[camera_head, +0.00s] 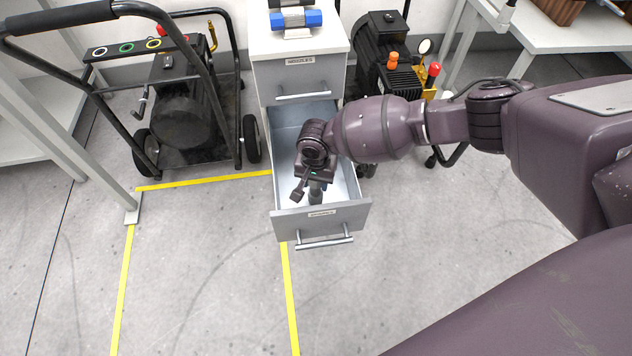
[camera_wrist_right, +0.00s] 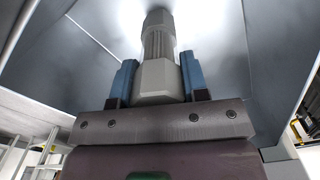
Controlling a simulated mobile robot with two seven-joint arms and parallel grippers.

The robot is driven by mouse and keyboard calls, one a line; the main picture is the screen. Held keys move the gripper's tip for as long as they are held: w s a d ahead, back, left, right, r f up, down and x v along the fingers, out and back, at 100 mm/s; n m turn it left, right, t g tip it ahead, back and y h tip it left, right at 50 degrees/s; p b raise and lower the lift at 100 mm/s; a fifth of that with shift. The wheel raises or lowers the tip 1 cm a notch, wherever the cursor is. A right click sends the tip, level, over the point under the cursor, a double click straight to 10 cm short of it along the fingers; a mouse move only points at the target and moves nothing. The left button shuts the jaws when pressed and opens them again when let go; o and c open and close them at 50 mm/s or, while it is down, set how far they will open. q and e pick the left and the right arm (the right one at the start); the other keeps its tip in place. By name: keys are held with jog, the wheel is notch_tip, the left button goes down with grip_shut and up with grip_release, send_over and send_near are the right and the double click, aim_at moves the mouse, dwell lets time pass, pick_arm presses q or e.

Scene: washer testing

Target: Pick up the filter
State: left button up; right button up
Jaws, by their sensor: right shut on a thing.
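The filter (camera_wrist_right: 157,42) is a grey, ribbed piece with a wider faceted end, seen in the right wrist view. My right gripper (camera_wrist_right: 155,82) has its two blue fingers on either side of the faceted end and is shut on it. In the head view, my right gripper (camera_head: 318,187) reaches down into the open drawer (camera_head: 349,186) of the white cabinet. There the filter (camera_head: 315,196) shows only as a small grey piece below the wrist, partly hidden. Whether it touches the drawer floor is not clear. My left gripper is not in view.
The drawer's walls and front panel (camera_head: 321,219) surround my right gripper. A blue-ended item (camera_head: 297,19) stands on the cabinet top (camera_head: 262,42). A pressure washer (camera_head: 180,120) is to the left, another machine (camera_head: 385,40) to the right. The yellow-taped floor (camera_head: 200,270) is clear.

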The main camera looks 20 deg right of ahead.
jog(key=r+p, duration=0.1)
jog(key=r, duration=0.2)
jog(key=r+p, duration=0.1)
jog(key=r, duration=0.2)
jog(key=r+p, duration=0.1)
jog(key=r, duration=0.3)
jog(key=shift+w, duration=0.3)
pick_arm(q)
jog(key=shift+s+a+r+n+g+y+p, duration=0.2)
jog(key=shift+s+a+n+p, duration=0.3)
jog(key=shift+p, duration=0.45)
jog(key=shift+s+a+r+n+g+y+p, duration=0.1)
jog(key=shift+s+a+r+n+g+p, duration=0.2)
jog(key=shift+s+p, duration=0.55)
pick_arm(e)
notch_tip(320, 180, up, 9)
jog(key=shift+s, duration=0.25)
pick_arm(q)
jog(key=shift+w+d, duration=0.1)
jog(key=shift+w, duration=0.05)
pick_arm(e)
jog(key=shift+r, duration=0.1)
